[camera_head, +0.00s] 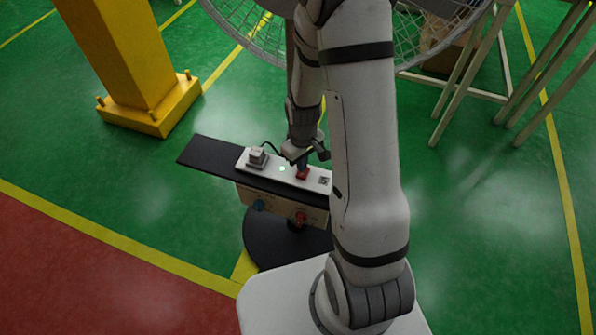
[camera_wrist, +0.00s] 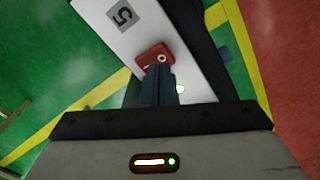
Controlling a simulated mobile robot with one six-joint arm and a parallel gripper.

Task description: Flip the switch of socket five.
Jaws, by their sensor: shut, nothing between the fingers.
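The white socket strip (camera_head: 270,169) lies on a dark narrow top, and its near end fills the upper wrist view (camera_wrist: 128,42). A grey label marked 5 (camera_wrist: 122,15) is on the strip; a small grey label also shows near its right end in the head view (camera_head: 323,181). A red switch (camera_wrist: 153,56) sits close to label 5, and it shows in the head view (camera_head: 302,174). My gripper (camera_wrist: 161,72) is shut and empty, its blue fingertips right at the switch's edge. I cannot tell whether they touch it. In the head view my gripper (camera_head: 303,160) is over the switch.
A grey plug (camera_head: 257,158) with a black cable stands at the strip's left. A yellow column (camera_head: 125,60) stands at the left.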

